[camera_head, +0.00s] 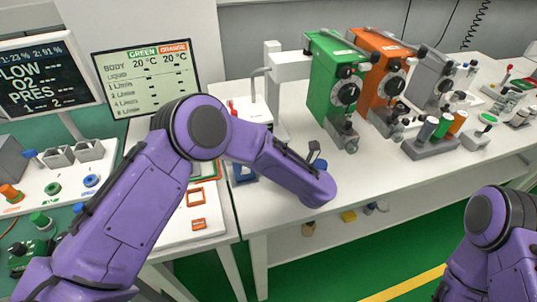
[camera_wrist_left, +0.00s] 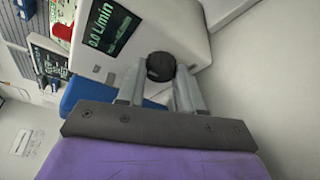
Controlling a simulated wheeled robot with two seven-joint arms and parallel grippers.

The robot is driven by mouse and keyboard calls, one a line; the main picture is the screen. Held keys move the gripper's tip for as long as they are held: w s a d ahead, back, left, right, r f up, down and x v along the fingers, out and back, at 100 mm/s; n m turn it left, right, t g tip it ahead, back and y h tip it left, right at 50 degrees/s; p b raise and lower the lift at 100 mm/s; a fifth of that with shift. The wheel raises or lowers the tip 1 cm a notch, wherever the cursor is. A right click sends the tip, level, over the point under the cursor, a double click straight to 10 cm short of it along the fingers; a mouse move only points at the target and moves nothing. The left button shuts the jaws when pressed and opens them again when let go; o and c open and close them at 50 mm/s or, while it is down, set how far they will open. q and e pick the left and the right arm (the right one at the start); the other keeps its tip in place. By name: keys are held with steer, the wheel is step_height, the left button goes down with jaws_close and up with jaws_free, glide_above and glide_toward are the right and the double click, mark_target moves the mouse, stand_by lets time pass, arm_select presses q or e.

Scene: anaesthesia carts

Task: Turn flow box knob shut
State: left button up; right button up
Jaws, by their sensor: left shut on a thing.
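The flow box (camera_wrist_left: 140,30) is a white box in the left wrist view, with a dark display (camera_wrist_left: 112,32) reading 0.0 L/min in green. Its round black knob (camera_wrist_left: 160,66) sticks out from the face below the display. My left gripper (camera_wrist_left: 159,82) has its two grey fingers on either side of the knob and is shut on it. In the head view my purple left arm covers the gripper and the knob. Only my right arm's purple links show at the lower right; its gripper is out of frame.
Green (camera_head: 326,75), orange (camera_head: 378,62) and grey (camera_head: 432,75) vaporizers stand on the white table (camera_head: 290,205), right of my left arm. A monitor (camera_head: 150,76) stands behind the arm. A blue object (camera_wrist_left: 88,95) lies close to the left finger.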

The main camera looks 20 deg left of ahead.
stand_by(0.4)
arm_select(q)
steer(key=o, duration=0.7)
steer(key=shift+o, duration=0.3)
steer(key=shift+r, duration=0.1)
